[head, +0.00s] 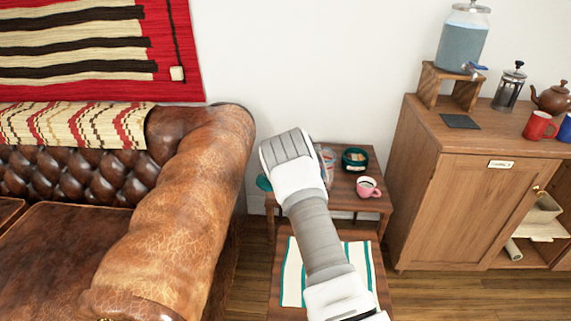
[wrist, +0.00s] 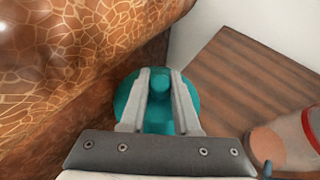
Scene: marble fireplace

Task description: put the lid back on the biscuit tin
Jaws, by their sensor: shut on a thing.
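The teal lid (wrist: 127,98) is round with a knob on top. My gripper (wrist: 160,80) is shut on that knob, one finger on each side. In the head view only a small edge of the lid (head: 263,184) shows, left of my wrist, in the gap between the sofa arm and the small side table; the fingers are hidden there. The biscuit tin (head: 355,159) looks like a dark green, open-topped round tin at the back of the side table, right of my arm. It is out of the wrist view.
The side table (head: 340,191) also bears a pink cup (head: 367,187) and a clear container (head: 328,158), partly behind my arm. The leather sofa arm (head: 190,170) rises close left of the lid. A wooden cabinet (head: 425,190) stands right; a striped cloth (head: 293,275) lies in front.

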